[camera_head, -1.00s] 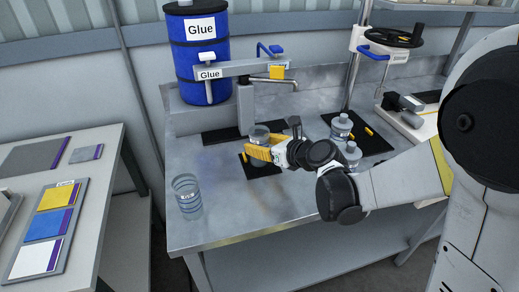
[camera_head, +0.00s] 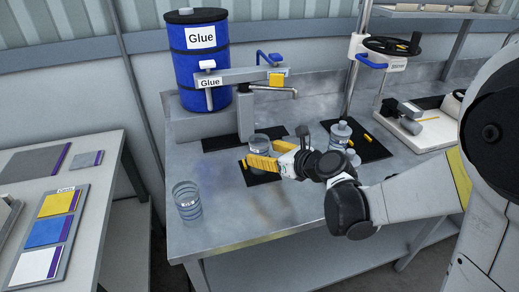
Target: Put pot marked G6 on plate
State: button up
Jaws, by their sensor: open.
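A clear, ribbed pot (camera_head: 260,144) stands at or over a small black plate (camera_head: 252,178) on the metal bench. My gripper (camera_head: 262,163), with yellow fingers, is in front of this pot and hides its lower part. The gripper is open; I cannot tell whether a finger touches the pot. A second clear pot (camera_head: 187,200) with a small label stands upright at the bench's front left corner, well apart from the gripper. The labels are too small to read, so I cannot tell which pot is G6.
A blue glue drum (camera_head: 193,56) and its dispenser arm (camera_head: 228,78) stand behind the gripper. Bottles (camera_head: 340,133) stand on a black mat to the right, close to my arm. The bench (camera_head: 225,215) is clear between the front left pot and the gripper.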

jog(key=s+d+r+n+g+h, duration=0.1)
jog(key=s+d+n+h, duration=0.1)
jog(key=s+d+n, duration=0.3)
jog(key=s+d+r+n+g+h+p, duration=0.1)
jog(key=s+d+n, duration=0.5)
jog(key=s+n, duration=0.6)
jog(key=s+d+r+n+g+h+p, duration=0.1)
jog(key=s+d+r+n+h, duration=0.2)
jog(key=s+d+n+h, duration=0.2)
jog(key=s+n, duration=0.3)
jog(key=n, duration=0.3)
jog(key=shift+s+d+r+g, duration=0.15)
jog(key=shift+d+r+g, duration=0.1)
jog(key=shift+d+g, duration=0.1)
